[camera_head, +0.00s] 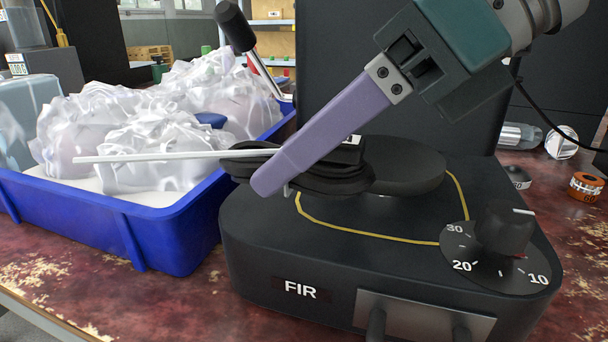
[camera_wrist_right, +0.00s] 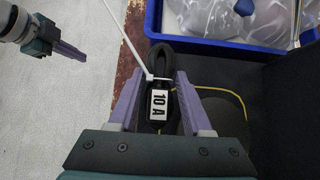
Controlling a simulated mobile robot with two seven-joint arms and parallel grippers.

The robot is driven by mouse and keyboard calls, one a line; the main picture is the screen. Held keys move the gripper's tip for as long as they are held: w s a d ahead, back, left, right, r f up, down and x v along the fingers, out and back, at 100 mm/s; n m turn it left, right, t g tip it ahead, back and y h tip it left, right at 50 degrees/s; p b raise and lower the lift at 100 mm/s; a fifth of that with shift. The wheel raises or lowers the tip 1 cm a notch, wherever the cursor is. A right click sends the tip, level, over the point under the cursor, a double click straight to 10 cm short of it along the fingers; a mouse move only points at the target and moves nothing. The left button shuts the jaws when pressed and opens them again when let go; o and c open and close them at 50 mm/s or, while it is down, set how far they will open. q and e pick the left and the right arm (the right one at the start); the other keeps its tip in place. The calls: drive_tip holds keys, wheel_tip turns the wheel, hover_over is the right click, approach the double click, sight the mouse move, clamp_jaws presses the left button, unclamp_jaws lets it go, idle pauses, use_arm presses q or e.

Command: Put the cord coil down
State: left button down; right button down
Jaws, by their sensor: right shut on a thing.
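The cord coil (camera_head: 240,165) is a black looped cord bound by a white tie (camera_head: 165,156) with a long straight tail. Its white label reads 10 A in the right wrist view (camera_wrist_right: 159,104). My right gripper (camera_head: 275,182) is shut on the coil, with one purple finger on each side in the wrist view (camera_wrist_right: 158,104). The coil is over the left part of the black machine marked FIR (camera_head: 255,240), beside its round dark pad (camera_head: 405,165). I cannot tell whether it touches the machine. My left gripper (camera_wrist_right: 68,50) shows only in the wrist view, away from the coil; its opening is unclear.
A blue crate (camera_head: 165,235) with clear plastic bags stands left of the machine. A black-knobbed lever (camera_head: 235,28) rises behind it. A dial knob (camera_head: 505,228) is on the machine's right. An orange roll (camera_head: 586,187) lies at right. Bare worn red tabletop (camera_head: 180,305) shows in front.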

sight(364, 145)
wheel_tip(364, 145, down, 3)
drive_tip(key=shift+f+b, duration=0.15)
drive_tip(key=shift+b, duration=0.3)
drive_tip(key=shift+f, duration=0.1)
drive_tip(key=shift+c, duration=1.6)
unclamp_jaws()
drive_tip(key=shift+d+r, duration=0.15)
drive_tip(key=shift+r, duration=0.1)
drive_tip(key=p+v, duration=0.2)
drive_tip(key=v, duration=0.4)
drive_tip(key=shift+s+d+r, duration=0.1)
drive_tip(key=shift+d+r, duration=0.1)
drive_tip(key=shift+d, duration=0.05)
drive_tip(key=shift+s+d+r, duration=0.1)
drive_tip(key=shift+d+r, duration=0.1)
drive_tip(key=shift+r, duration=0.05)
